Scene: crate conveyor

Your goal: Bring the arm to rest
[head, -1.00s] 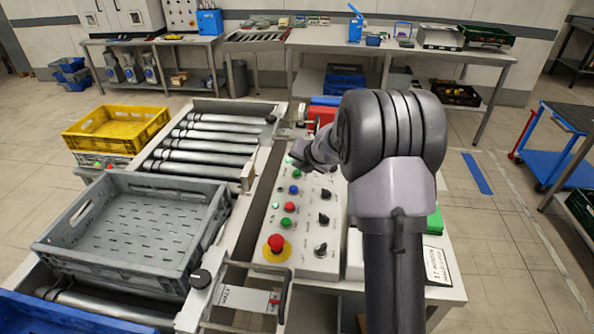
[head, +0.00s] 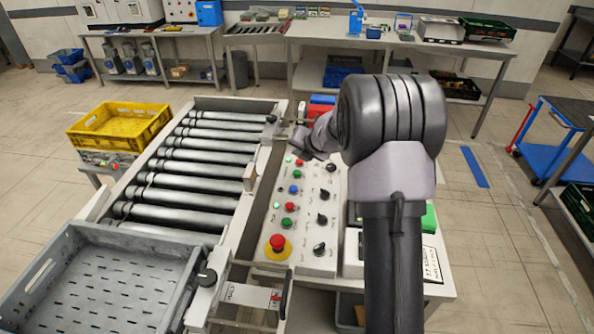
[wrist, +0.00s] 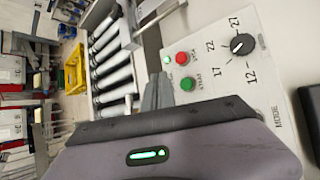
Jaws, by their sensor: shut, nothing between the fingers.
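My arm reaches over the control panel, and my gripper (head: 302,145) is near the panel's far end in the head view. In the wrist view the grey fingers (wrist: 160,88) are together with nothing between them, close to the green and red buttons. I cannot tell the exact height above the panel, but no contact shows. The control panel (head: 305,235) is white with coloured buttons, black knobs and a red emergency stop on yellow. It also shows in the wrist view (wrist: 215,55).
The roller conveyor (head: 260,160) runs left of the panel, with bare rollers in its middle. A grey crate (head: 95,275) is at its near end. A yellow crate (head: 120,125) stands at the left. A blue trolley (head: 560,150) is at the right; open floor lies before it.

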